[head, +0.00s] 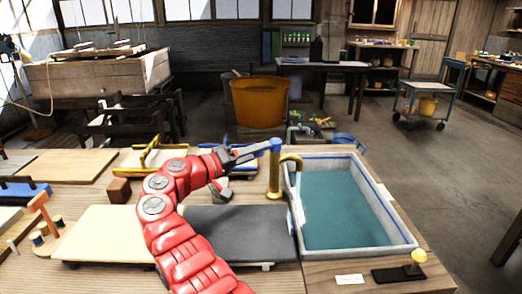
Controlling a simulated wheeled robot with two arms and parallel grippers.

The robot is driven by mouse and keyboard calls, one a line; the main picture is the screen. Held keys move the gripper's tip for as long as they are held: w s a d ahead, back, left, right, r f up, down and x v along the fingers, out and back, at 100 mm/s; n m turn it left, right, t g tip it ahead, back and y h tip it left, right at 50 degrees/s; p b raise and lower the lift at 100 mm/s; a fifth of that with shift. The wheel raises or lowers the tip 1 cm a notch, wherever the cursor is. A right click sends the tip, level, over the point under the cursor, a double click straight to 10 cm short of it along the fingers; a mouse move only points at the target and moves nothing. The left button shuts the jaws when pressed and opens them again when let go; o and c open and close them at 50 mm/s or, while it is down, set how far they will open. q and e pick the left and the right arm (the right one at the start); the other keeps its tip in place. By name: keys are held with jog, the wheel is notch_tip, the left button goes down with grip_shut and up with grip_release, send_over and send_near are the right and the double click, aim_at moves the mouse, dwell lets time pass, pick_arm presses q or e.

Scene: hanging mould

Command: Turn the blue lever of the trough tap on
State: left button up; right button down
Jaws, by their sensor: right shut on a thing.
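My right gripper (251,152), on the red arm, reaches in from the left of the tap and is shut on the lever's outer end, which the fingers partly hide. The trough (407,238) is pale grey with a blue line along its rim and a teal surface inside. I cannot make out a stream from the spout. My left gripper is not in view.
A dark grey slab (240,232) lies left of the trough, and a cream board (108,236) lies further left. A brown block (118,190) and a yellow rack (150,156) stand behind. A yellow-knobbed stamp (418,258) is at front right. An orange tub (259,102) stands beyond the bench.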

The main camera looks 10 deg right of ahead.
jog(key=shift+d+r, duration=0.1)
dwell(0.3)
jog(key=c, duration=0.5)
grip_release()
jog(key=shift+w, duration=0.1)
